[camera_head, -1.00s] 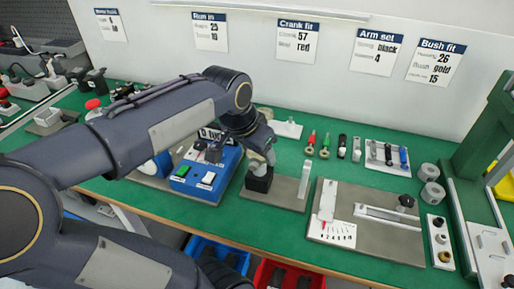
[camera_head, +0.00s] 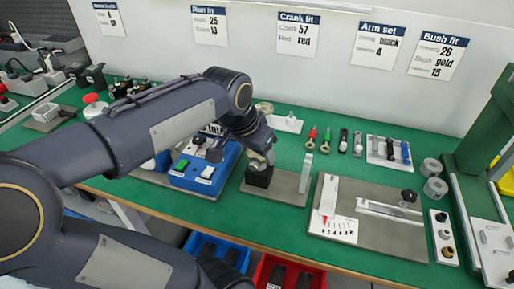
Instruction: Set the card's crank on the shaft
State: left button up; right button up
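The crank card (camera_head: 297,33) on the back wall reads "Crank fit", "57" and "red". My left arm reaches in from the left. Its gripper (camera_head: 262,157) points down at a black block (camera_head: 259,175) on a grey plate (camera_head: 284,187). A small pale piece shows at the fingertips, just above or on the block. I cannot tell whether it is the crank or part of the gripper, nor whether the fingers are shut on it. No shaft can be made out there, as the gripper covers the spot. My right gripper is not in view.
A thin upright piece (camera_head: 306,172) stands on the plate's right side. A blue box (camera_head: 204,172) with buttons is close on the left. Behind are a white tray (camera_head: 287,124) and red-handled (camera_head: 311,138) and green-handled (camera_head: 326,140) pieces. A grey fixture plate (camera_head: 375,236) lies to the right.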

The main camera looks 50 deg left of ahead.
pick_arm(q)
jog(key=shift+f, duration=0.15)
dwell(0.4)
jog(key=o, duration=1.1)
jog(key=shift+p+v, duration=0.9)
jog(key=shift+v, duration=3.05)
